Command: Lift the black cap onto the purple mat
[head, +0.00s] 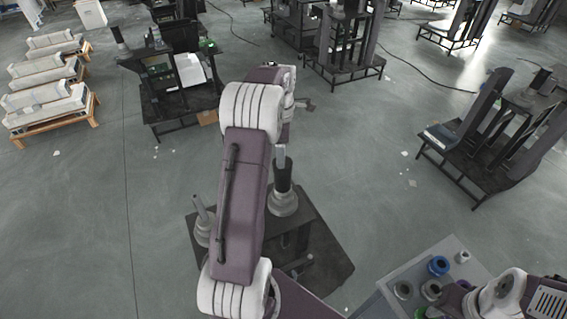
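My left arm rises through the middle of the view, and its gripper (305,103) is at the far end, small and partly hidden behind the wrist. I cannot tell whether it is open or shut; it is over the floor, away from the grey table. My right arm shows at the lower right corner beside the grey table (455,246); I cannot make out its gripper. I cannot pick out the black cap or the purple mat; part of the table is cut off or covered by my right arm.
On the table are a blue ring (438,265), a small white piece (462,257) and grey-green rings (403,289). A dark platform (325,262) with grey-based columns (284,200) stands below my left arm. Racks (490,150) and wooden pallets (55,120) stand around; open floor lies between.

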